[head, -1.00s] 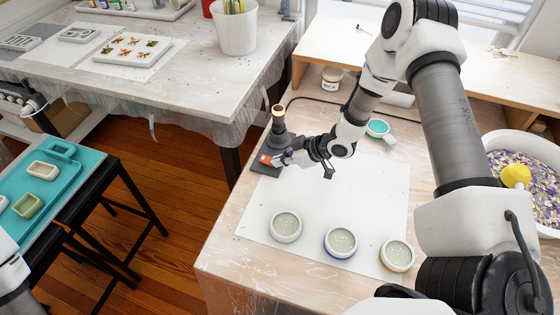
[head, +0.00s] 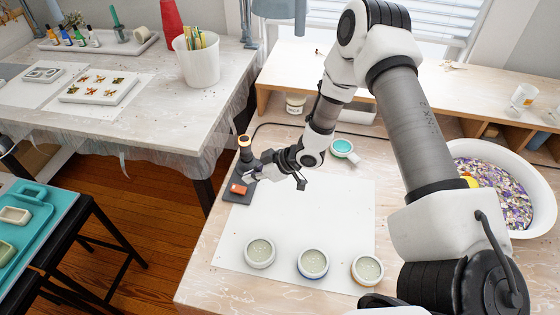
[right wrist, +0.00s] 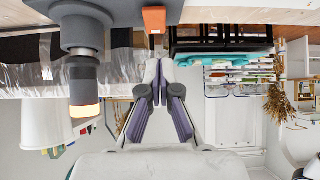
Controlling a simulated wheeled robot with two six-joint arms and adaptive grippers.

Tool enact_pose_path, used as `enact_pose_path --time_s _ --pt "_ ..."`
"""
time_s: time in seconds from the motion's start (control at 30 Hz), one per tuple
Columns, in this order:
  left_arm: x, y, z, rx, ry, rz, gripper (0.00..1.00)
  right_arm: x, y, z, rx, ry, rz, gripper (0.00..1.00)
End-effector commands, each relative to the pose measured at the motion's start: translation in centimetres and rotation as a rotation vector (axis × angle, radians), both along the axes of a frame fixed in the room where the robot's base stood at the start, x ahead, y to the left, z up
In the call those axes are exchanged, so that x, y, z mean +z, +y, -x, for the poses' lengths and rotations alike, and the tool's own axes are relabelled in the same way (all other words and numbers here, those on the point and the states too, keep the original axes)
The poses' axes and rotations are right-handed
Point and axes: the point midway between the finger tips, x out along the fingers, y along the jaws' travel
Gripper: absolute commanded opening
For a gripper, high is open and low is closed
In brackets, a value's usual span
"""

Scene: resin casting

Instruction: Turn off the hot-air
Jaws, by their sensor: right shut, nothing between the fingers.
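The hot-air tool (head: 246,158) stands upright on a dark base plate (head: 232,196) at the left edge of the white sheet. Its top ring (head: 244,141) shows yellow-orange. An orange rocker switch (head: 238,188) sits on the plate in front of the tool. In the right wrist view the tool (right wrist: 82,58) is at upper left, its ring glows orange (right wrist: 85,111), and the switch (right wrist: 154,19) is at top centre. My right gripper (head: 254,175) is shut and empty, its tips (right wrist: 157,66) close to the switch with a small gap. My left gripper is out of view.
Three round moulds, white (head: 260,253), blue-rimmed (head: 313,263) and orange-rimmed (head: 367,270), stand at the sheet's front. A bowl of petals (head: 500,190) is at right. The sheet's middle (head: 315,215) is clear.

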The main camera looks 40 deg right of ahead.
Motion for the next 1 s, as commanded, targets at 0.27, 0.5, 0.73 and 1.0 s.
enact_pose_path --time_s 0.27,0.5,0.73,1.0 --pt "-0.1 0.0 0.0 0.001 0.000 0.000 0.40 3.8 -4.0 4.2 -0.012 -0.002 -0.010 0.00" --pt "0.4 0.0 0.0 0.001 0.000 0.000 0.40 5.0 -5.4 6.0 -0.007 0.001 -0.006 0.00" --pt "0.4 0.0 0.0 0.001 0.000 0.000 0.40 5.0 -5.5 6.1 -0.004 0.001 -0.003 0.00" --pt "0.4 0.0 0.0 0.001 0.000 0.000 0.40 5.0 -5.5 6.0 -0.005 0.002 -0.004 0.00"
